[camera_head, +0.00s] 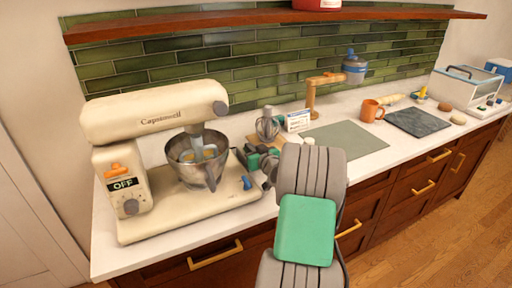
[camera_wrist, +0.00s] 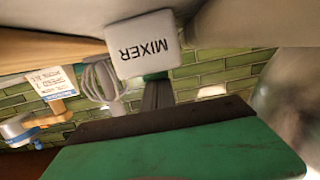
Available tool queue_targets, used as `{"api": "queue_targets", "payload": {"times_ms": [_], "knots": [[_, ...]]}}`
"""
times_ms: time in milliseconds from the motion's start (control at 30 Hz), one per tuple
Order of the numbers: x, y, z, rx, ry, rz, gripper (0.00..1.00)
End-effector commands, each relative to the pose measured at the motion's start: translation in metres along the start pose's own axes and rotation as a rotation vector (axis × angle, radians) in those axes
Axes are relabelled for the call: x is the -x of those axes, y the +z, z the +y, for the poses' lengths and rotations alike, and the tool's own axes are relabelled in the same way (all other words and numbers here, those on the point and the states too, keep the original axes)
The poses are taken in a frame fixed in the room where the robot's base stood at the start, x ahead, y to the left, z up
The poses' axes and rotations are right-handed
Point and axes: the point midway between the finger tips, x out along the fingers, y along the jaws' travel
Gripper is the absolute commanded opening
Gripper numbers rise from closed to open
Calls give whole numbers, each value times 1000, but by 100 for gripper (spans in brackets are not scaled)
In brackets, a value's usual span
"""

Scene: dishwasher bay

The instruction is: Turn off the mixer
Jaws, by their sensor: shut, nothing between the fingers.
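The cream stand mixer (camera_head: 150,115) stands at the left of the counter with its head lowered over a metal bowl (camera_head: 190,165). Its side panel has an orange lever (camera_head: 116,170), a dark sign reading OFF (camera_head: 122,184) and a round knob (camera_head: 131,207). A small blue knob (camera_head: 246,183) is on its base. My gripper (camera_head: 255,158) is shut and empty, right of the bowl and partly hidden by my arm. In the upside-down wrist view, a pale block labelled MIXER (camera_wrist: 143,45) is close by the green-tipped finger (camera_wrist: 157,92); I cannot tell whether they touch.
A whisk attachment (camera_head: 267,124) and a white card (camera_head: 298,121) stand behind my gripper. A grey-green mat (camera_head: 345,140), an orange mug (camera_head: 371,110) and a dark slab (camera_head: 417,122) lie right. A wooden shelf (camera_head: 260,17) runs above. The mat is clear.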

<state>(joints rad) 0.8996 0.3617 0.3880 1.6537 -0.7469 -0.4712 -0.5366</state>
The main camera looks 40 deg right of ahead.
Motion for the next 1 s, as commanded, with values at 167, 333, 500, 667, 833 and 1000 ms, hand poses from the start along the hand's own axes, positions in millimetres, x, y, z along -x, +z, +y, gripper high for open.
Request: {"api": "queue_targets", "payload": {"times_ms": [167,333,500,667,833,1000], "knots": [[0,-8,-1,1,-2,1,0],[3,-42,0,3,-2,4,0],[43,-46,3,0,4,2,0],[78,-52,2,1,2,2,0],[98,-57,1,-1,0,0,0],[102,-58,1,-1,-1,0,0]]}}
